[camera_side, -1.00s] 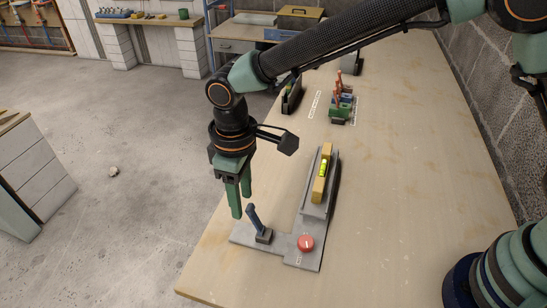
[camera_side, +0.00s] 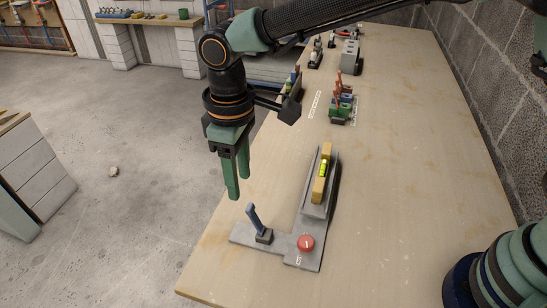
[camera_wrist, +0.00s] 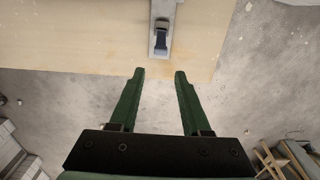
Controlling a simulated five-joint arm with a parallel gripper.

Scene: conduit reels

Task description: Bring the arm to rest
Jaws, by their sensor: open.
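My gripper (camera_side: 233,194) hangs pointing down near the left edge of the bench, above and to the left of a grey fixture. In the wrist view my gripper (camera_wrist: 160,73) has its two green fingers apart with nothing between them. The grey fixture (camera_side: 281,245) lies on the bench. It carries a blue lever (camera_side: 254,217), a red button (camera_side: 306,242) and a yellow block with a green-yellow vial (camera_side: 322,174). The lever also shows in the wrist view (camera_wrist: 161,38), beyond the fingertips and apart from them.
The wooden bench (camera_side: 410,150) is largely bare to the right of the fixture. Farther back stand a small rack of coloured parts (camera_side: 342,107) and a grey box (camera_side: 350,57). A block wall (camera_side: 478,90) runs along the right. Open floor (camera_side: 110,220) lies to the left.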

